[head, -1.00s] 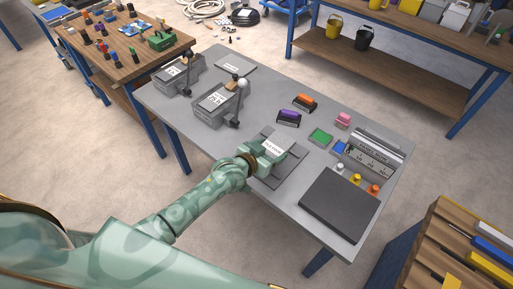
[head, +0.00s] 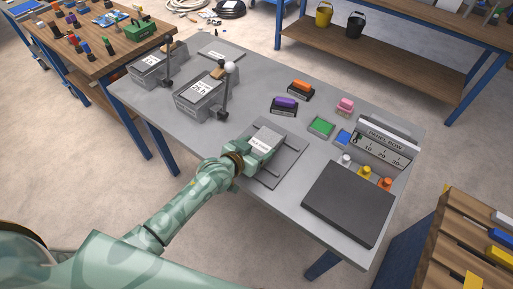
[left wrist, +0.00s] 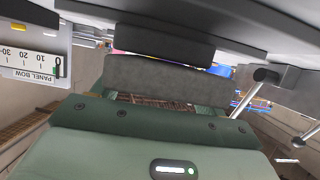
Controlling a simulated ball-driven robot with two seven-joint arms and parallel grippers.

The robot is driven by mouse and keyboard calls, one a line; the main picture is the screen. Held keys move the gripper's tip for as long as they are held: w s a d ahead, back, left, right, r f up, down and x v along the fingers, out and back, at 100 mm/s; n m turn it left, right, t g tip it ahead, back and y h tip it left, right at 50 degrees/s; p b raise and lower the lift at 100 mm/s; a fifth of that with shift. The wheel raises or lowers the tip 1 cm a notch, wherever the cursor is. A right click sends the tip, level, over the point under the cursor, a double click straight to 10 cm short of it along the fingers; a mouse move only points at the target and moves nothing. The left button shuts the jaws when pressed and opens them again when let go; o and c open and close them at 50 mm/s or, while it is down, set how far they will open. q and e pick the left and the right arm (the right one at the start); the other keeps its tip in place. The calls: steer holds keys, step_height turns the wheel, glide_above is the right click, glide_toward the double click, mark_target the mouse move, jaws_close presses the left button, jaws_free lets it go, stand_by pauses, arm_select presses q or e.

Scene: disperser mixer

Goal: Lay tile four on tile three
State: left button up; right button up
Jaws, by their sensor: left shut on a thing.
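My left gripper (head: 262,148) is over the front middle of the grey table. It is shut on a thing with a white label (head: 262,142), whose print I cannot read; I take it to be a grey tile. In the left wrist view a grey slab (left wrist: 165,78) shows between the dark finger pad and my green gripper. Beneath and around the gripper lies a flat grey plate (head: 287,163), partly hidden by it. Whether the held piece touches the plate I cannot tell. Another flat grey labelled piece (head: 221,50) lies at the back left. My right gripper is not in view.
Two grey labelled boxes with levers (head: 200,95) (head: 152,68) stand at the left. Orange (head: 300,88), purple (head: 284,102), green (head: 321,126) and pink (head: 345,104) pieces lie behind.

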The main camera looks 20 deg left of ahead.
arm_select(q)
steer(key=o, duration=1.3)
steer(key=shift+f, duration=0.1)
steer(key=shift+o, duration=0.2)
steer(key=shift+s+a+r, duration=0.1)
steer(key=shift+s+r, duration=0.2)
steer(key=p+v, duration=0.4)
steer(key=v, duration=0.6)
steer(key=s+a+f+g+y, duration=0.2)
steer(key=s+a+f+g, duration=0.1)
steer(key=s+f, duration=0.75)
steer(key=s+a+f+g+y, duration=0.1)
steer(key=s+a+f+g, duration=0.2)
steer(key=s+f, duration=0.7)
steer(key=s+f+g, duration=0.3)
steer(key=s+f, duration=0.3)
steer(key=s, duration=0.4)
steer(key=s+f+g+y, duration=0.1)
steer(key=s+f+g, duration=0.1)
steer(key=s+f, duration=0.4)
steer(key=s, duration=0.4)
steer(key=shift+s+a+f+g+y, duration=0.25)
steer(key=shift+s+a+g+y, duration=0.05)
steer(key=shift+s+a+g, duration=0.1)
steer(key=shift+w, duration=0.1)
